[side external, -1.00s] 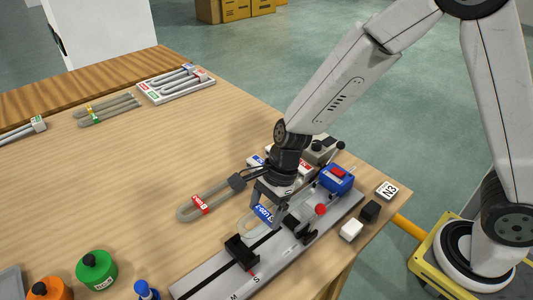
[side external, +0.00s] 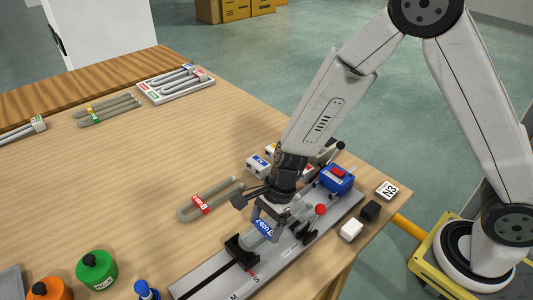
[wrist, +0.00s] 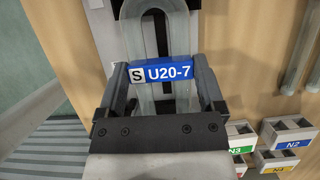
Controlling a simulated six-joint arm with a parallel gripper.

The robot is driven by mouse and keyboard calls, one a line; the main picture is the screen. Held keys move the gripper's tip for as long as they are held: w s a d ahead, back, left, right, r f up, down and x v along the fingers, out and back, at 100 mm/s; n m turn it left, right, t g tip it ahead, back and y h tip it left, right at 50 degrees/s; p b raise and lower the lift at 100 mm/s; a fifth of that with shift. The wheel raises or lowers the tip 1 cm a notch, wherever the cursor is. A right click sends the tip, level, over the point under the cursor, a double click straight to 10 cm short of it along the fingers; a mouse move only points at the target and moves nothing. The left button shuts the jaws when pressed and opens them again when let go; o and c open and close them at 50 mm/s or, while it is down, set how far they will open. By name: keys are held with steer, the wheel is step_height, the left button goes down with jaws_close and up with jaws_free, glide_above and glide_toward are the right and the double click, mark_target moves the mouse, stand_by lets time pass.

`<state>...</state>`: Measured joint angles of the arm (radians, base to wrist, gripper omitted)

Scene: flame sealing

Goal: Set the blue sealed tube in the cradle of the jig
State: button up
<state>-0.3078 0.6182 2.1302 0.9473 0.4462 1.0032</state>
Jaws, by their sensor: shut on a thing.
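The blue-labelled glass U-shaped tube (side external: 264,228) is in my gripper (side external: 263,215), over the grey jig (side external: 215,277). In the wrist view, my gripper (wrist: 161,80) has its two black fingers at either side of the blue "U20-7" label on the tube (wrist: 168,73). In the side view the tube's bend is close to a black block (side external: 240,248) on the jig's rail. I cannot tell whether the tube touches the jig.
A red-labelled U tube (side external: 201,206) lies to the left on the table. A blue box (side external: 337,178) with a red top sits at the jig's far end.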

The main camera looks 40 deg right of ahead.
steer(key=shift+f, duration=0.85)
steer(key=o, duration=1)
steer(key=v, duration=0.7)
steer(key=shift+r, duration=0.35)
steer(key=shift+d, duration=0.2)
